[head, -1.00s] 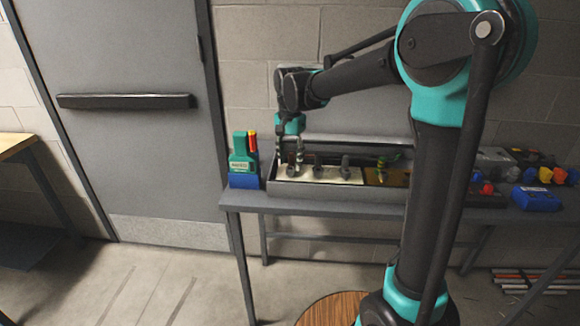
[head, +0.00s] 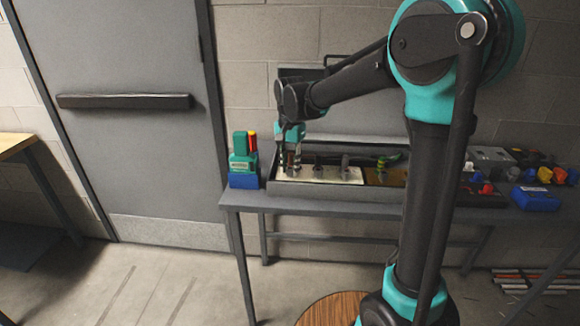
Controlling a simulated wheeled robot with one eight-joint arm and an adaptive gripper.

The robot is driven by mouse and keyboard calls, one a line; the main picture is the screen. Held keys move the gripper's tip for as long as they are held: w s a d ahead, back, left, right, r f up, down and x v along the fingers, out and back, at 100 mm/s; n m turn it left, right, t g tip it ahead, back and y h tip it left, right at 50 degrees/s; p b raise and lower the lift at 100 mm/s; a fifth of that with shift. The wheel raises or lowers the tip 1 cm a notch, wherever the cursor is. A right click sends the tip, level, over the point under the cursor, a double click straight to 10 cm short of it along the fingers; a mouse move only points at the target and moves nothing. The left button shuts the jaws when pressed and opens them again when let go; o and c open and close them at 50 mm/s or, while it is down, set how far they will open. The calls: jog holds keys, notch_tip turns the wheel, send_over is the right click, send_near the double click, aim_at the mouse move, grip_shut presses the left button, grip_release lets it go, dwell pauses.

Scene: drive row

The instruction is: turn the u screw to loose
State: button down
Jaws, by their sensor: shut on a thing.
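A pale plate (head: 334,174) lies in the left part of a long grey open box on the bench, with a short row of upright dark screws on it. My gripper (head: 290,164) points down over the left end of the plate, its fingers shut around the leftmost screw, taken as the u screw. The fingers hide most of that screw, and its turn cannot be read. A middle screw (head: 318,167) and a right screw (head: 345,165) stand clear of the fingers. No letter is readable at this size.
A green and blue holder (head: 243,165) with a red and orange item stands just left of the box. A green-yellow tool (head: 382,164) is in the box's right part. A blue case (head: 536,198) and other items crowd the bench's right side.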

jog(key=shift+n, duration=0.3)
jog(key=n, duration=1.2)
jog(key=shift+d, duration=0.1)
jog(key=shift+n, duration=1.9)
jog(key=c, duration=1.3)
grip_release()
jog(key=shift+o, duration=0.2)
jog(key=shift+r, duration=0.1)
